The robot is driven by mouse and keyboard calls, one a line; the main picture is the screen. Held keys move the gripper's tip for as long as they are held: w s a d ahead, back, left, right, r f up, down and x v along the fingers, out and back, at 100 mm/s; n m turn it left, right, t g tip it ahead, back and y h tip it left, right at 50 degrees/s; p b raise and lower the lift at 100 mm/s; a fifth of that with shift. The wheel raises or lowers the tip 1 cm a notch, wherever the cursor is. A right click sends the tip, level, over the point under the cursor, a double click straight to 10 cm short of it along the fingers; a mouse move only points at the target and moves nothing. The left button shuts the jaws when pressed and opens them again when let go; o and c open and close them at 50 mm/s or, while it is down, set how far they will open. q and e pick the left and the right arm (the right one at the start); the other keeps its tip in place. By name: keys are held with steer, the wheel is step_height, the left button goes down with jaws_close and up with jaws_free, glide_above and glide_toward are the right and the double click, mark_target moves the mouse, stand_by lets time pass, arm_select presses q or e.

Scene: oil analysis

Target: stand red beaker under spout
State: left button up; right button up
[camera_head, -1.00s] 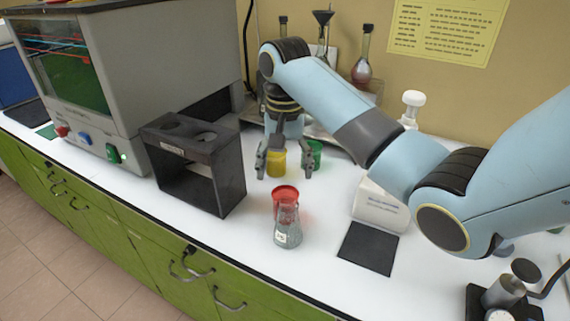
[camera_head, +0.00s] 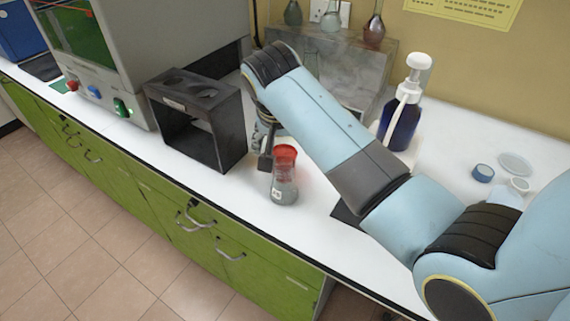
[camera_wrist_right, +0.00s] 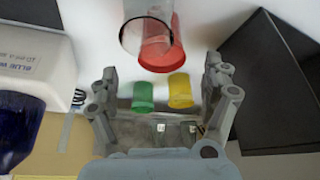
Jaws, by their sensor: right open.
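The red beaker (camera_head: 285,153) shows at the clear conical flask (camera_head: 284,188); in the head view they overlap, and I cannot tell whether they touch. In the right wrist view the red beaker (camera_wrist_right: 160,50) is upright just beyond my fingertips, partly overlapped by clear glass. My right gripper (camera_wrist_right: 161,68) is open and empty, with its fingers to either side of the beaker's near side. In the head view one finger shows just left of the beaker; the other is hidden. A blue bottle (camera_head: 399,122) has a white pump spout (camera_head: 418,63). My left gripper is out of view.
A black stand (camera_head: 200,120) is left of the flask. A dark mat (camera_head: 345,213) lies partly under my arm's outline. Grey boxy machine (camera_head: 165,50) at left.

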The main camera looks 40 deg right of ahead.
mark_target(283, 152)
steer(key=x, duration=0.5)
steer(key=shift+a, duration=0.1)
steer(key=shift+r, duration=0.1)
steer(key=c, duration=1.3)
steer(key=shift+r, duration=0.1)
